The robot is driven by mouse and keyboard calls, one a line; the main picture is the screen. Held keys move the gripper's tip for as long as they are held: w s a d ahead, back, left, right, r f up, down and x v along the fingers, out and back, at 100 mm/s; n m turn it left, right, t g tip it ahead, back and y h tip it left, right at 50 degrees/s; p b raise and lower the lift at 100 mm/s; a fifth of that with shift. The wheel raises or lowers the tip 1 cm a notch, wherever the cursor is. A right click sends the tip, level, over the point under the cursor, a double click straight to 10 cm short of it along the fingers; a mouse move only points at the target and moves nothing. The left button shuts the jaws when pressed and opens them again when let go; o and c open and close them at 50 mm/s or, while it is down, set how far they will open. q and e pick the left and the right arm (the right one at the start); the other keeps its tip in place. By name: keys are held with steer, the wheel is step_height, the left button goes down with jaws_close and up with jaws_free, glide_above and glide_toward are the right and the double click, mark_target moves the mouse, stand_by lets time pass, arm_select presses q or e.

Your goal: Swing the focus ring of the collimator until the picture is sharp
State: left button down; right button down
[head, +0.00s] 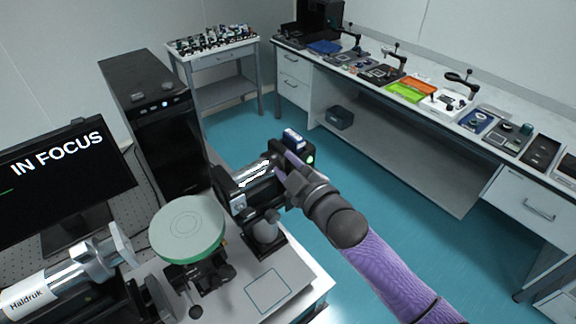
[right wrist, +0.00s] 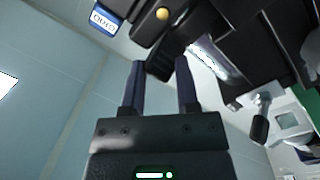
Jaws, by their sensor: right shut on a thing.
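The collimator (head: 258,188) is a black and silver barrel on a post at the bench's right side. My right gripper (head: 284,164) is at the barrel's far right end. In the right wrist view its two fingers (right wrist: 160,72) are closed around a dark piece of the focus ring (right wrist: 158,68); the contact is partly in shadow. The monitor (head: 62,172) at the left reads "IN FOCUS" in white on black. My left gripper is not in view.
A green-rimmed round disc (head: 187,226) on a black mount stands left of the collimator. A white "Haldruk" tube (head: 52,284) lies at the lower left. A black tower (head: 155,120) stands behind. The blue floor (head: 375,190) to the right is clear up to a long side bench.

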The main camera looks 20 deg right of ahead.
steer(key=shift+s+f+t+b, duration=0.15)
steer(key=shift+f+t+b, duration=0.2)
steer(key=shift+b, duration=0.4)
steer(key=shift+c, duration=1.8)
jaws_free()
steer(key=shift+r, duration=0.15)
steer(key=v, duration=0.9)
steer(key=shift+s+d, duration=0.25)
steer(key=shift+s, duration=0.15)
